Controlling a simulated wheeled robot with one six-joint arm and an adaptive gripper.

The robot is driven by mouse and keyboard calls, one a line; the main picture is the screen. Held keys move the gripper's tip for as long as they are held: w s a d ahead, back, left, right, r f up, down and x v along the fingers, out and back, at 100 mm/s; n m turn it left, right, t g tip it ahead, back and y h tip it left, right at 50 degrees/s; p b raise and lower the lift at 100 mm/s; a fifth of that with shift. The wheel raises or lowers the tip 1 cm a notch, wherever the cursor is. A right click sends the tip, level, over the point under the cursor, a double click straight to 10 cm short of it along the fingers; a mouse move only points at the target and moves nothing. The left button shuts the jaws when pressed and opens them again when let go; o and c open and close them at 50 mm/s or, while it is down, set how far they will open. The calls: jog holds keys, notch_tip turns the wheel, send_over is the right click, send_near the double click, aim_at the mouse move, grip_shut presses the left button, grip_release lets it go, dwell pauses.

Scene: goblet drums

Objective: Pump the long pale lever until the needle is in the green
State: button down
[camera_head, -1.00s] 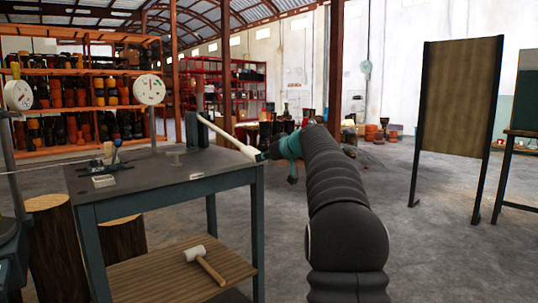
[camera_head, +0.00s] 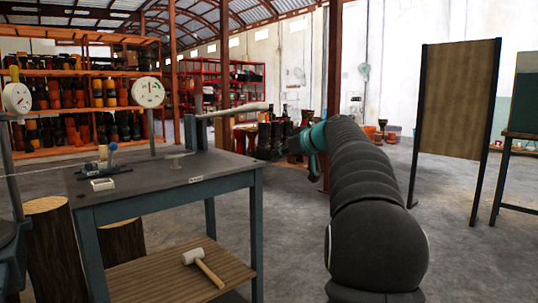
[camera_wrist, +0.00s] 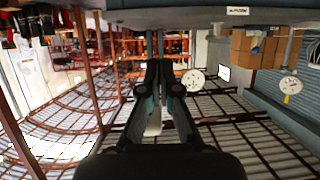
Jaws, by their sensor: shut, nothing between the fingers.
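The long pale lever (camera_head: 235,110) juts right from a dark upright post (camera_head: 196,132) at the back of the workbench and stands near level, tip slightly raised. My gripper (camera_head: 293,147) is shut and empty, right of and lower than the lever's tip in the head view, apart from it. In the wrist view, which is upside down, my closed fingers (camera_wrist: 160,72) point towards the bench, and a pale piece, probably the lever (camera_wrist: 153,122), shows between the finger linkages.
The workbench (camera_head: 150,185) carries a small tray (camera_head: 102,184) and a T-shaped piece (camera_head: 177,158). A mallet (camera_head: 203,262) lies on its lower shelf. A second gauge (camera_head: 17,97) is at the far left. Drums stand behind my gripper.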

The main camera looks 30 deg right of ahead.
jog(key=shift+s+d, duration=0.2)
jog(key=shift+s, duration=0.45)
jog(key=shift+s+d, duration=0.15)
jog(key=shift+s, duration=0.5)
notch_tip(320, 180, down, 10)
jog(key=s+d+m+g+h, duration=0.1)
jog(key=s+d+m+g, duration=0.15)
jog(key=m, duration=0.25)
jog(key=s+a+f+m+g+h+p, duration=0.1)
jog(key=s+a+f+m+g, duration=0.2)
jog(key=s+a+f, duration=0.35)
jog(key=s+a+f+n+g+p, duration=0.1)
jog(key=s+a+p, duration=0.3)
jog(key=s+a, duration=0.7)
jog(key=s+a+f+n+g+h+p, duration=0.1)
jog(key=s+a+n+p, duration=0.3)
jog(key=s+a, duration=0.8)
jog(key=s, duration=0.5)
jog(key=shift+s+h, duration=0.15)
jog(key=shift+h, duration=0.15)
